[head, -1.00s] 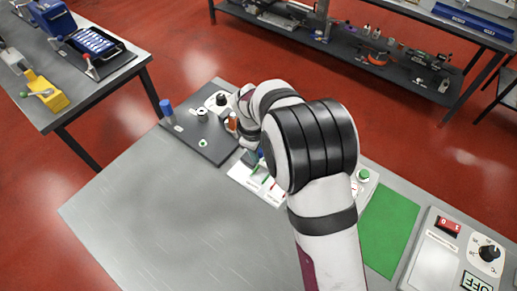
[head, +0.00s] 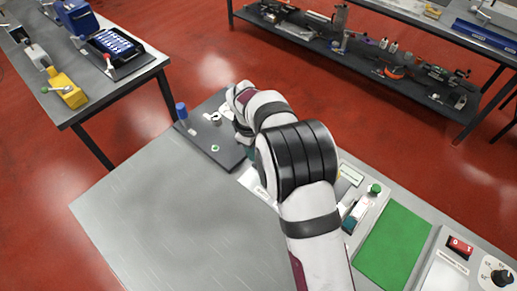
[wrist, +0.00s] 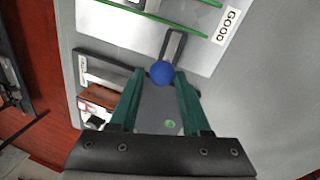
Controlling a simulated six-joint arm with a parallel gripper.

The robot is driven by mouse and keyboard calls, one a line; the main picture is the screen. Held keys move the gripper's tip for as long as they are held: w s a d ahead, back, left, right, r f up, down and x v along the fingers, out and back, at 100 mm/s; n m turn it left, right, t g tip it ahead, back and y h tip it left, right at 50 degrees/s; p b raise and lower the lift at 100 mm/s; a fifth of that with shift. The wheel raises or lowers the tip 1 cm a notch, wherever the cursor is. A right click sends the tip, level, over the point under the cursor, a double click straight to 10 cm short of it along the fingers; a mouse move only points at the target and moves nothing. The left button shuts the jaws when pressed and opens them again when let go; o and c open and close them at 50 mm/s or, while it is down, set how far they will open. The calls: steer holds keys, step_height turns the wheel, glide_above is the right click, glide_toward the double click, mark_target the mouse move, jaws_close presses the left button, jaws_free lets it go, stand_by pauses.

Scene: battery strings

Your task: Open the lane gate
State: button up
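In the wrist view, a round blue knob (wrist: 162,72) sits at the end of a grey slotted bracket (wrist: 173,46), beside the white sorting tray (wrist: 200,50) with green rails and a GOOD label. I take this knob to be the lane gate's handle. My gripper (wrist: 161,75) has its two teal fingers apart. The knob shows between or just beyond the fingertips; contact is not clear. In the head view my arm hides the gripper and knob, and only a white edge of the tray (head: 250,180) shows.
A dark plate (head: 205,143) with a blue-capped post (head: 182,112) and a green-marked spot lies left of the arm. A green mat (head: 392,247) and a red-switch device (head: 460,246) are at the right. The grey table's (head: 170,220) front left is clear.

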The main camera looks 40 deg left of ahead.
steer(key=shift+o, duration=1.2)
steer(key=shift+d, duration=0.1)
steer(key=s+r, duration=0.3)
steer(key=r, duration=1.2)
steer(key=shift+d+r, duration=0.2)
steer(key=shift+d, duration=0.1)
